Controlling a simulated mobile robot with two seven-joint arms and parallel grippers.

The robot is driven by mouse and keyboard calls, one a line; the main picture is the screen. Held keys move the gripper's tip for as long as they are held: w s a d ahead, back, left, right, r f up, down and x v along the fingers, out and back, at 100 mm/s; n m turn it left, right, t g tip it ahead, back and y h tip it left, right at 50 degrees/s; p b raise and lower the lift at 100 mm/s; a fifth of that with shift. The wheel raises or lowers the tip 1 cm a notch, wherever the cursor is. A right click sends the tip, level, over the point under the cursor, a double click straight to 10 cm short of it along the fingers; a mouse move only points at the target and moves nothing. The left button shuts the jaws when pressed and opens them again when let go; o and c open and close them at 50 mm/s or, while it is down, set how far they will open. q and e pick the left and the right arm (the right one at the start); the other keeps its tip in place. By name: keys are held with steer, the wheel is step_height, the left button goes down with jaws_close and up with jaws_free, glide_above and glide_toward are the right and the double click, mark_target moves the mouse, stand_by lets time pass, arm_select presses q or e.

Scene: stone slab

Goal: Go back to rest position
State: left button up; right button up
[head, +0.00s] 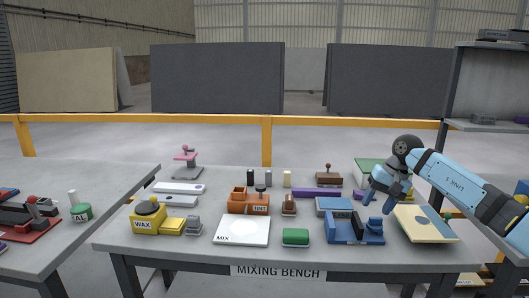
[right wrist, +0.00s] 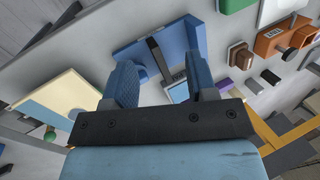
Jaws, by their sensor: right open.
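My right gripper (head: 378,197) is at the right part of the mixing bench (head: 200,258), just above and behind the blue holder (head: 362,238). Its two fingers are apart with nothing between them, and they also show in the right wrist view (right wrist: 160,85). In the right wrist view the blue holder (right wrist: 195,38) with a dark upright bar lies beyond the fingertips. My left gripper is in neither view.
The bench holds a yellow WAX block (head: 150,218), a white MIX plate (head: 242,230), an orange TINT box (head: 247,202) and a green block (head: 295,237). A second table (head: 70,178) stands at left, a shelf (head: 485,126) at right. A yellow rail (head: 230,119) runs behind.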

steer(key=s+a+f+m+t+y, duration=0.5)
steer(key=s+a+f+m+y, duration=0.9)
steer(key=a+m, duration=0.4)
steer(key=s+d+f+n+t+h, duration=0.1)
steer(key=s+d+f+n+h, duration=0.45)
steer(key=s+n, duration=0.45)
steer(key=s+d+f+n+t+h, duration=0.2)
steer(key=s+d+f+n+h, duration=0.3)
steer(key=s+f+n, duration=0.3)
steer(key=s+d+f+n+t+h, duration=0.1)
steer(key=s+d+f+n+h, duration=0.4)
steer(key=s+n, duration=0.6)
steer(key=w+a+r+m+t+y, duration=0.15)
steer(key=a+m, duration=0.35)
steer(key=a, duration=0.7)
arm_select(q)
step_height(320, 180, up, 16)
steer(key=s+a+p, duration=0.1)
steer(key=p, duration=2.1)
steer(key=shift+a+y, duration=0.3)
arm_select(e)
step_height(320, 180, up, 16)
steer(key=d, duration=0.1)
steer(key=shift+s+d+r+h, duration=0.2)
steer(key=shift+d+h, duration=0.05)
steer(key=shift+h, duration=0.15)
